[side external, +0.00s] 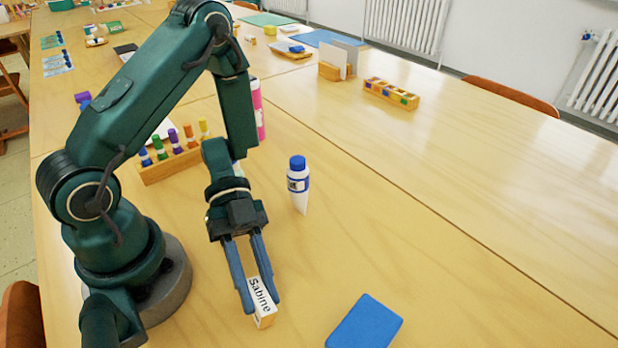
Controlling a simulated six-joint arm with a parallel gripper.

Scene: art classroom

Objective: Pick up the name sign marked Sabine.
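The name sign marked Sabine (263,308) is a small block with a white face, black lettering and a light wooden edge. It stands low in the side external view, in front of my arm. My gripper (262,304) points down with one blue finger on each side of the sign. The sign fills most of the gap between the fingers. I cannot tell whether both fingers press on it. The lower end of the sign seems to be at the table top, and the fingers hide parts of its sides.
A white bottle with a blue cap (298,184) stands behind and right of the sign. A blue block (365,322) lies to its right. A wooden rack of colored markers (176,162) and a pink bottle (258,108) stand behind my arm. The table's right side is mostly clear.

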